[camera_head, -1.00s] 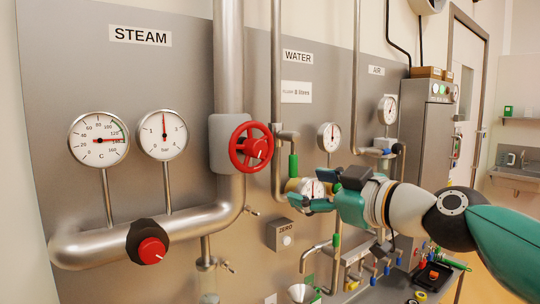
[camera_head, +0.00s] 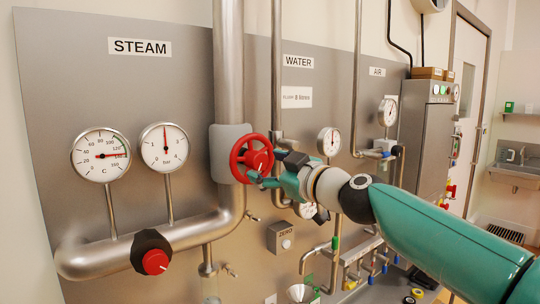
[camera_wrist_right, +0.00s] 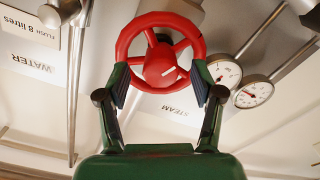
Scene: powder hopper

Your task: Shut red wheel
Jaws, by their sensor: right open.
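The red wheel (camera_head: 252,158) is a spoked handwheel on a grey valve body (camera_head: 226,139) of the steam pipe. My right gripper (camera_head: 266,170) is at the right lower side of the wheel in the head view. In the right wrist view the wheel (camera_wrist_right: 160,32) is straight ahead, with a white mark on its hub. The open fingers of my right gripper (camera_wrist_right: 158,92) stand either side of the wheel's near rim. Whether they touch it I cannot tell. My left gripper is not in view.
A red-capped black knob (camera_head: 153,254) sits on the lower steam pipe. Two gauges, one the temperature gauge (camera_head: 101,155) and one the bar gauge (camera_head: 164,147), stand left of the wheel. The water pipe (camera_head: 277,80) runs close on the right. A ZERO box (camera_head: 282,237) is below.

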